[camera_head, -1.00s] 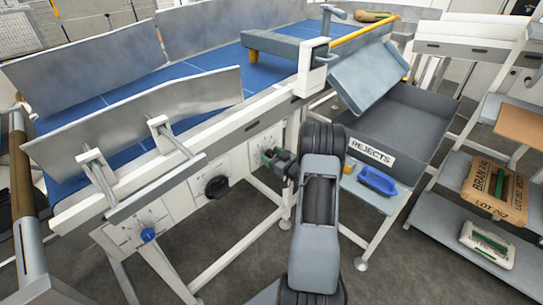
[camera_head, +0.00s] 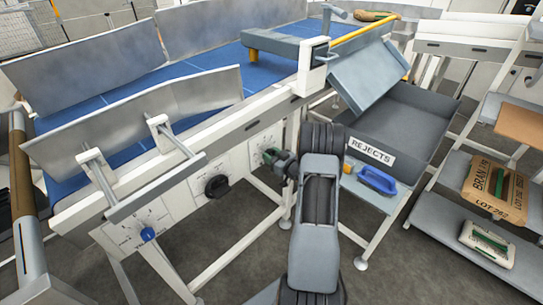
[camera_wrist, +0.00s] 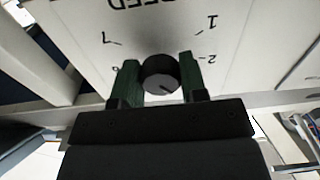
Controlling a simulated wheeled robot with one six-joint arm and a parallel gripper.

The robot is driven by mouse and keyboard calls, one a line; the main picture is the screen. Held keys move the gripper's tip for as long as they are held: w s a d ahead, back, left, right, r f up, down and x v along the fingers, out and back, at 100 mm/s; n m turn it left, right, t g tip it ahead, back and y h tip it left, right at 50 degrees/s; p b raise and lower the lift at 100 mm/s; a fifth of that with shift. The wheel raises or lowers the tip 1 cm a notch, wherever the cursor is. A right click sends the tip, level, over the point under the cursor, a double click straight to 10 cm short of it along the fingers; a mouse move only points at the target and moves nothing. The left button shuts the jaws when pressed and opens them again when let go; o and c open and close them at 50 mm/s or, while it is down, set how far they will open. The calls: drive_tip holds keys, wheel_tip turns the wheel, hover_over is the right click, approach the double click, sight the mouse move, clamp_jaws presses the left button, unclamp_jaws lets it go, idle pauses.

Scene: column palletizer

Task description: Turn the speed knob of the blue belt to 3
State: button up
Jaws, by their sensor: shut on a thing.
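The blue belt (camera_head: 190,83) runs along the top of a white frame. My gripper (camera_head: 271,156) is at the rightmost dial panel (camera_head: 257,144) on the frame's side. In the wrist view my gripper (camera_wrist: 158,77) has its two green fingers on either side of a round dark knob (camera_wrist: 160,75), shut on it. The panel's "SPEED" lettering (camera_wrist: 146,4) appears upside down, with 1 and 2 at the right. Marks below the knob are hidden by my gripper.
A black knob (camera_head: 217,187) and a blue knob (camera_head: 148,234) sit on the frame to the left. The REJECTS bin (camera_head: 405,125) and a small blue tray (camera_head: 377,180) are to the right. Shelves with bags (camera_head: 494,191) stand farther right.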

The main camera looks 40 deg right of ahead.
drive_tip(key=shift+f+n+b, duration=0.25)
drive_tip(key=shift+n+b, duration=0.15)
drive_tip(key=shift+b, duration=0.55)
drive_tip(key=shift+r+n+b, duration=0.15)
drive_tip(key=shift+n+b, duration=0.25)
drive_tip(key=shift+b, duration=0.3)
drive_tip(key=shift+r, duration=0.1)
drive_tip(key=o, duration=0.9)
drive_tip(key=s, duration=0.4)
drive_tip(key=s+d, duration=0.1)
drive_tip(key=s, duration=0.4)
drive_tip(key=s+d, duration=0.1)
drive_tip(key=s, duration=0.3)
drive_tip(key=shift+s+d, duration=0.25)
drive_tip(key=shift+s, duration=0.05)
